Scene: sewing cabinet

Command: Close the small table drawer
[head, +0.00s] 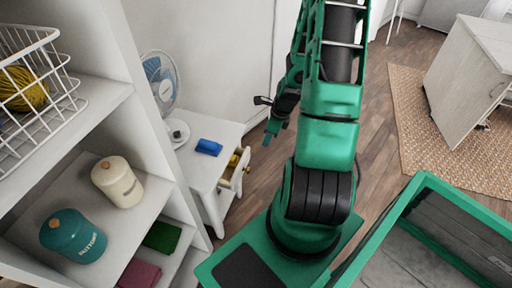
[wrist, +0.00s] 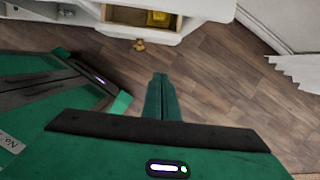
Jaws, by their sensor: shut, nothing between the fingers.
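The small white table (head: 205,165) stands left of my arm in the head view. Its drawer (head: 238,174) is pulled out, with a yellow thing (head: 234,160) inside. The drawer also shows at the top of the wrist view (wrist: 120,30), with its brass knob (wrist: 140,45) on the front. My gripper (head: 268,138) is shut and empty, to the right of the drawer in the head view. In the wrist view its fingers (wrist: 160,78) point toward the drawer, with floor visible between them and the knob. They do not appear to touch it.
A blue object (head: 208,147) lies on the table top, and a white fan (head: 161,82) stands behind it. A white shelf (head: 110,105) with two jars and a wire basket (head: 38,80) is at the left. Wooden floor (head: 385,115) is open to the right.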

